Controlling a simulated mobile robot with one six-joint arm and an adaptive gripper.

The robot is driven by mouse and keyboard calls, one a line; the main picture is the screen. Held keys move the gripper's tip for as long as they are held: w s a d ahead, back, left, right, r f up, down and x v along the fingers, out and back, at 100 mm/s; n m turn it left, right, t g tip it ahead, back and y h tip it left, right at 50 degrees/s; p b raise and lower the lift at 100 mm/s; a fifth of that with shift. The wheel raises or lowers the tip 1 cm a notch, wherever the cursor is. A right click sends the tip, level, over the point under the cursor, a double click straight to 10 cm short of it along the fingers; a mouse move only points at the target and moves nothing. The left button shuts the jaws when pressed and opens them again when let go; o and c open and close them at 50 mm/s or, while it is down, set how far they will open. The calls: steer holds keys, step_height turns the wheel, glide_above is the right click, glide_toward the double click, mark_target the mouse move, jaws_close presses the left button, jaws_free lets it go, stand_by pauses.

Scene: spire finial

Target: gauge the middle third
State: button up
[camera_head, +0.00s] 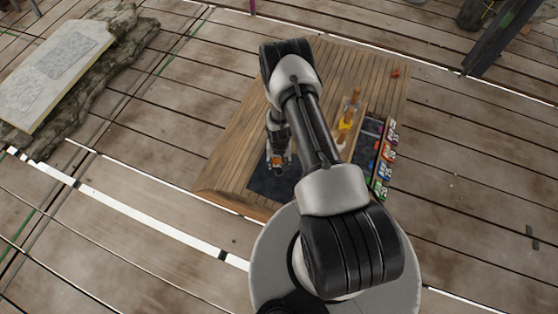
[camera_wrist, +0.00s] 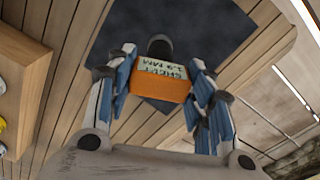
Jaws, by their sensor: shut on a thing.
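My gripper (camera_wrist: 162,88) is shut on an orange block (camera_wrist: 162,86) with a pale printed label, in the wrist view. The label is upside down and too small to read surely. A dark rounded piece (camera_wrist: 160,46) shows just beyond the block. In the head view my gripper (camera_head: 278,163) is low over a dark mat (camera_head: 262,184), with a speck of orange between its fingers.
The wooden table (camera_head: 236,150) carries the mat, which also shows in the wrist view (camera_wrist: 205,35). A dark tray (camera_head: 371,131) and a row of coloured labelled blocks (camera_head: 387,155) are at the right. A small red thing (camera_head: 395,73) lies at the far right corner.

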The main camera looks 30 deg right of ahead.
steer(key=shift+f, duration=0.45)
steer(key=o, duration=1.3)
steer(key=shift+o, duration=0.2)
step_height(320, 180, up, 12)
steer(key=shift+s+a, duration=0.1)
